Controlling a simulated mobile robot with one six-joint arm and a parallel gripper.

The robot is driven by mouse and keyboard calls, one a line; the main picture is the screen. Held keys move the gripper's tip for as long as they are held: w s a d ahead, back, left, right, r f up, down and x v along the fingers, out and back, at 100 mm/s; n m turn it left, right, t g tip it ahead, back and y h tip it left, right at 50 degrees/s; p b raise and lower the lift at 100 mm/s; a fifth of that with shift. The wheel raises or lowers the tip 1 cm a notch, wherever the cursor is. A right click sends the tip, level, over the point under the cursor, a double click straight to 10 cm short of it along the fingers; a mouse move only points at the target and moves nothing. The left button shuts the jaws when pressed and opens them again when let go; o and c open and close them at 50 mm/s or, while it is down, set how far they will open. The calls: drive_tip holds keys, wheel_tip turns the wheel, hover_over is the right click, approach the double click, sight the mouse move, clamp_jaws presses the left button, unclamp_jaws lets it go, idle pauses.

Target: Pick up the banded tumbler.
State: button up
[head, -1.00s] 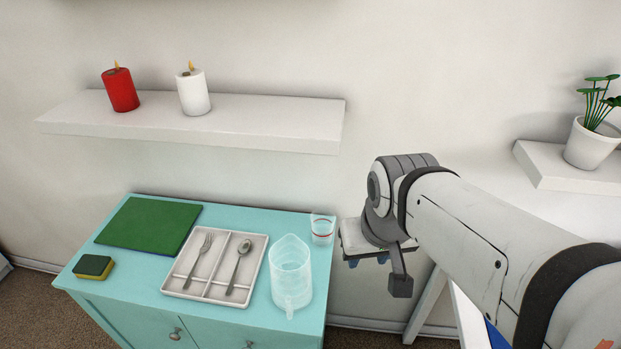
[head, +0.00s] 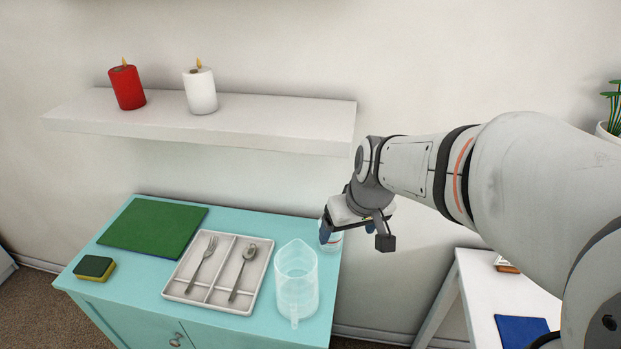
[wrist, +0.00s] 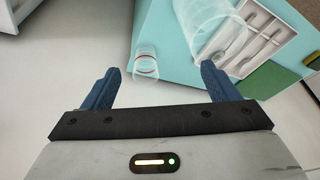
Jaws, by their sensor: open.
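The banded tumbler is a small clear cup with a red band. In the wrist view the tumbler (wrist: 147,66) stands near the edge of the turquoise cabinet top, ahead of and between my gripper's fingers. In the head view the tumbler (head: 334,240) is at the cabinet's back right corner, mostly hidden behind my gripper. My gripper (wrist: 162,84) is open and empty, its two blue fingers apart on either side of the view. In the head view my gripper (head: 346,233) is at the cabinet's right edge, overlapping the tumbler; contact cannot be told.
A clear pitcher (head: 297,284) stands close in front of the tumbler. A cutlery tray (head: 211,296), a green board (head: 152,226) and a sponge (head: 95,267) are further left. A shelf (head: 270,126) with two candles hangs above. A white table (head: 505,296) stands at right.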

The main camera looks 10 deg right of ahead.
drive_tip(key=shift+o, duration=0.5)
drive_tip(key=w+d+f+n+b, duration=0.2)
drive_tip(key=w+f+b, duration=0.1)
drive_tip(key=w+f, duration=1.1)
drive_tip(key=shift+w+d+t+b, duration=0.25)
drive_tip(key=shift+w+t+b, duration=0.05)
drive_tip(key=shift+w+b, duration=0.1)
drive_tip(key=x, duration=0.5)
drive_tip(key=a+x, duration=0.1)
drive_tip(key=x, duration=0.2)
drive_tip(key=shift+w+r, duration=0.1)
drive_tip(key=shift+w, duration=0.05)
drive_tip(key=shift+y, duration=0.3)
drive_tip(key=shift+d, duration=0.1)
drive_tip(key=c, duration=1.2)
drive_tip(key=shift+r, duration=0.1)
